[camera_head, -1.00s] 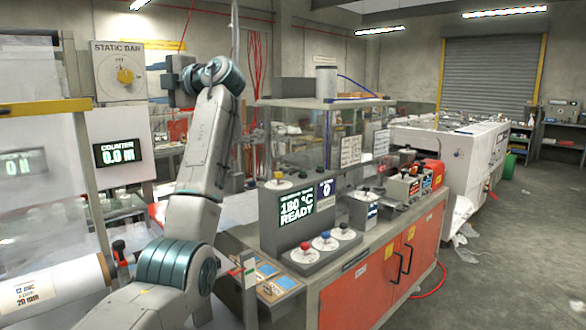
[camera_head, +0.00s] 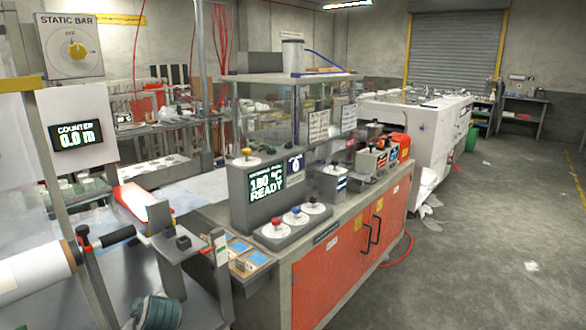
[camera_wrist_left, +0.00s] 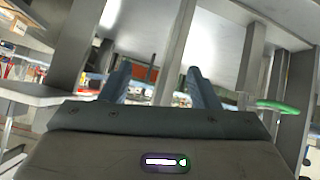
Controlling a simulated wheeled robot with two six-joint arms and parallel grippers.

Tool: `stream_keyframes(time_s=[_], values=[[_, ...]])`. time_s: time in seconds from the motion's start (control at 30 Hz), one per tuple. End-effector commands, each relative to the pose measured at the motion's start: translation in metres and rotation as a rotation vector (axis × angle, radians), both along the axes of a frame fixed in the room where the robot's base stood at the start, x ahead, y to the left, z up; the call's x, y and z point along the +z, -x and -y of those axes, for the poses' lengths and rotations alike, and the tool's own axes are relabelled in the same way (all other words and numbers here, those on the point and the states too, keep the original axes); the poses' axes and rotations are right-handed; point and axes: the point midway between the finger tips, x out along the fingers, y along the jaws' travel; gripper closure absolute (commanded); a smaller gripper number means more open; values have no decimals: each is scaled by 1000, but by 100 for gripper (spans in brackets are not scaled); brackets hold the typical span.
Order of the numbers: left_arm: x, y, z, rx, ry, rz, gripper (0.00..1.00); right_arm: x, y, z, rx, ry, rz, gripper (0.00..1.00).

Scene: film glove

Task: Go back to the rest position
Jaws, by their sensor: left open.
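My left gripper (camera_wrist_left: 158,78) shows in the left wrist view with its two fingers apart and nothing between them. Beyond the fingers are grey metal posts and pale panels, tilted in the picture. In the head view only a teal joint of my left arm (camera_head: 158,312) shows at the bottom edge. I cannot make out the left gripper there. My right arm and gripper are in neither view.
An orange-doored cabinet (camera_head: 338,262) carries a control box (camera_head: 262,190) reading "READY" and several knobs. A film roll (camera_head: 38,275) is at left. A static bar dial (camera_head: 76,50) and counter (camera_head: 76,135) stand behind. Floor (camera_head: 500,240) at right is mostly clear.

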Motion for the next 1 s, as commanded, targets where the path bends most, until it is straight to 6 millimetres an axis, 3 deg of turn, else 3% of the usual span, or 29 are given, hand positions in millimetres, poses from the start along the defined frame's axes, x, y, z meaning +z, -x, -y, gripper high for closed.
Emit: stream_keyframes(time_s=[0.03,0.2,0.4,0.6,1.0], values=[[-22,24,4,-55,-3,-59,45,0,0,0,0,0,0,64],[-75,101,21,-274,-11,-243,45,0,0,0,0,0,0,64],[-113,197,46,-554,-13,-431,45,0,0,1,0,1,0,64],[-124,266,66,-771,-13,-543,45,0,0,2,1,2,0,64],[-121,348,91,-1038,-4,-646,45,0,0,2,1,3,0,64]])
